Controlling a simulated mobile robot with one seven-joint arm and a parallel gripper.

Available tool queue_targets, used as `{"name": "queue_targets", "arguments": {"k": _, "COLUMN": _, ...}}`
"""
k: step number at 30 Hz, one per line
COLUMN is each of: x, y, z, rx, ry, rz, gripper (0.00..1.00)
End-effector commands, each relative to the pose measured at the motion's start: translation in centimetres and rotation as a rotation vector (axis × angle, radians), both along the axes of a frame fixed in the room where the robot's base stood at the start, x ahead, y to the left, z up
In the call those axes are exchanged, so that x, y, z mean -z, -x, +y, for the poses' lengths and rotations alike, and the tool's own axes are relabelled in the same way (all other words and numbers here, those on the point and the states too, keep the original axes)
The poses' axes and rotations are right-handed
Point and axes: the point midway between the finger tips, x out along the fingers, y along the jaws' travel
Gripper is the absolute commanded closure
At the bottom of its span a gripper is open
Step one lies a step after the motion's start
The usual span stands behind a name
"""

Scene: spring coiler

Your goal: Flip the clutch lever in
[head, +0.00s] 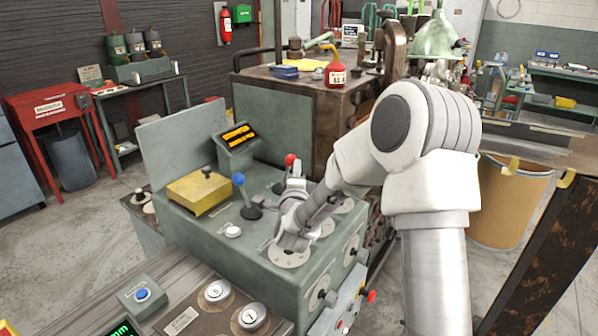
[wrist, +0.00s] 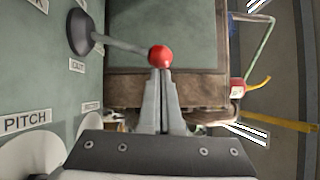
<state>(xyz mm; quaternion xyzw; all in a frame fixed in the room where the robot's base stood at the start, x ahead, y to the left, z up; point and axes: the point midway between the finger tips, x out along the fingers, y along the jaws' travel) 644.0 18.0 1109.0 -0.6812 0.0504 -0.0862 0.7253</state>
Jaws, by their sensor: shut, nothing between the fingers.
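A lever with a red ball knob (head: 290,159) stands on the green machine top in the head view. It also shows in the wrist view (wrist: 161,56), its thin rod running left to a dark round base. In the head view my gripper (head: 294,178) partly hides the red lever's rod and base.
A yellow box (head: 200,192) and a small lit display (head: 238,138) sit on the machine top. Dials and knobs (head: 327,298) line its front side. A large brown-topped cabinet (head: 290,100) stands close behind. A PITCH label (wrist: 26,121) shows in the wrist view.

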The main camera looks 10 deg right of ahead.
Motion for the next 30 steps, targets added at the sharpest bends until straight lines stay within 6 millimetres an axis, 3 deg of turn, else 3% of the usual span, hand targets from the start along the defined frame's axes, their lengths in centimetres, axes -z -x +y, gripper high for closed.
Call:
{"name": "queue_targets", "arguments": {"k": 18, "x": -2.6, "y": -3.1, "z": 3.3, "rx": -0.005, "ry": 0.258, "rz": 0.255, "gripper": 1.00}}
{"name": "queue_targets", "arguments": {"k": 30, "x": -2.3, "y": -5.2, "z": 5.3, "rx": -0.003, "ry": 0.391, "rz": 0.390, "gripper": 1.00}}
